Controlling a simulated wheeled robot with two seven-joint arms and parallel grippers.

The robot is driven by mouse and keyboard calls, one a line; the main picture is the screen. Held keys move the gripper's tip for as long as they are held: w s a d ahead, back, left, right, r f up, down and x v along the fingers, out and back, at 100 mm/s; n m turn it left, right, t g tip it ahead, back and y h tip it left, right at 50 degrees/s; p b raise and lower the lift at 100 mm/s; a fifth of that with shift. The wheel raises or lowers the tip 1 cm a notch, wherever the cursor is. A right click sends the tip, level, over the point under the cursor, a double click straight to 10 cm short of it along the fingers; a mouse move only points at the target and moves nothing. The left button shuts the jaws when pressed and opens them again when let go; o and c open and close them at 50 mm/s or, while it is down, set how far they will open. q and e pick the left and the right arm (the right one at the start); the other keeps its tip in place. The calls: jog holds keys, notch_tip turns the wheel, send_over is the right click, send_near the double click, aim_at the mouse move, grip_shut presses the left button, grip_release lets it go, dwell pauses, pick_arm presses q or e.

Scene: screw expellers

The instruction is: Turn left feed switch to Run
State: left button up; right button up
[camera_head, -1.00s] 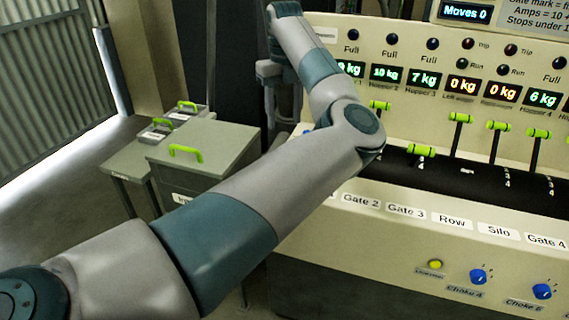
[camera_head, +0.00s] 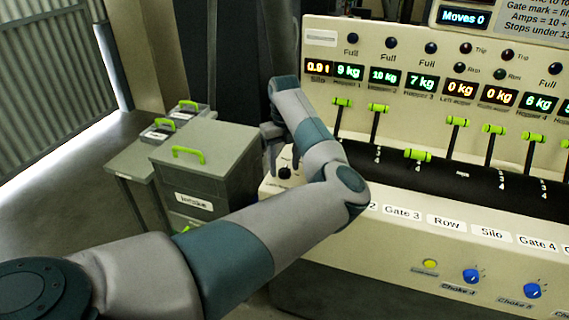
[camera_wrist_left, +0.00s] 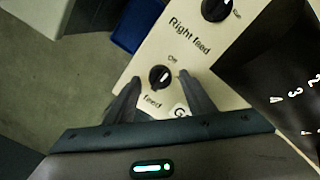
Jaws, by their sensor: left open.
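My left gripper (camera_head: 276,168) is open, low at the left end of the cream machine panel. In the left wrist view the open left gripper (camera_wrist_left: 160,80) has one finger on either side of a black knob (camera_wrist_left: 161,77). The knob's white mark points up and right, toward the word "Off". The first word of its "feed" label is hidden by a finger. A second black knob, the Right feed switch (camera_wrist_left: 215,8), is at the top edge. In the head view one black knob (camera_head: 284,173) shows by the fingers. My right gripper is not in view.
A grey cabinet (camera_head: 215,150) with a green handle stands left of the machine. Green-handled gate levers (camera_head: 378,108) rise from a black strip right of my arm. Blue choke knobs (camera_head: 471,276) are on the lower front. Open floor lies at the left.

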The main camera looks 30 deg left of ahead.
pick_arm(q)
jog(key=shift+f, duration=0.45)
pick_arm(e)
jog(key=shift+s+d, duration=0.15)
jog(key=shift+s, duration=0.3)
pick_arm(q)
jog(key=c, duration=1.1)
jog(key=shift+o, duration=0.2)
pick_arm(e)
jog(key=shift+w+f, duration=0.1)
